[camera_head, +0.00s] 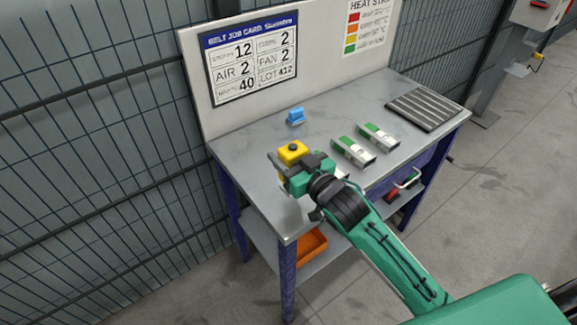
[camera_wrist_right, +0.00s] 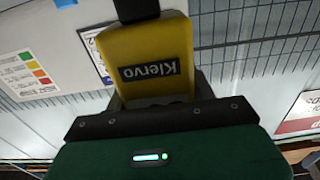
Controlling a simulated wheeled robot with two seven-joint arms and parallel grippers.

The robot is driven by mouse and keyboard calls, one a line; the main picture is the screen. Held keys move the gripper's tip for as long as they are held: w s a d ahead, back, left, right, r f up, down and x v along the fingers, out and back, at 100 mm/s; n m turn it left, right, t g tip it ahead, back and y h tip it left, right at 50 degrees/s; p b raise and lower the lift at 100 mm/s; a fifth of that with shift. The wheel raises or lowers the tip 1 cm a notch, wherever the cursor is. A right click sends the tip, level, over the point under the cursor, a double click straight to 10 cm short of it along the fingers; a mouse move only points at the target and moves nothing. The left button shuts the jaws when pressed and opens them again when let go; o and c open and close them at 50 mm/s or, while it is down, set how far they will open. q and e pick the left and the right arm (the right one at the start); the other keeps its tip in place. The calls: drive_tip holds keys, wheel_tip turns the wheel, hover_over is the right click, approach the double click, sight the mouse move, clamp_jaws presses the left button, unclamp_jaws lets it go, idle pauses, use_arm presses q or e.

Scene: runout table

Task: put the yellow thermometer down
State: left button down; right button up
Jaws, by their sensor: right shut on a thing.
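The yellow thermometer (camera_head: 292,151) is in my right gripper (camera_head: 291,165), above the left front part of the grey table (camera_head: 245,150). In the right wrist view the thermometer (camera_wrist_right: 150,62) shows a dark "Klervo" label, and my right gripper (camera_wrist_right: 160,110) is shut on it. Its lower end is hidden by the gripper, so I cannot tell whether it touches the tabletop. My left gripper is not in view.
A blue object (camera_head: 296,116) stands behind the gripper. A job card board (camera_head: 249,57) rises at the back. An orange bin (camera_head: 311,246) sits below.

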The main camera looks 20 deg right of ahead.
drive_tip(key=shift+f, duration=1.95)
drive_tip(key=shift+f, duration=0.15)
drive_tip(key=o, duration=0.8)
drive_tip(key=shift+o, duration=0.2)
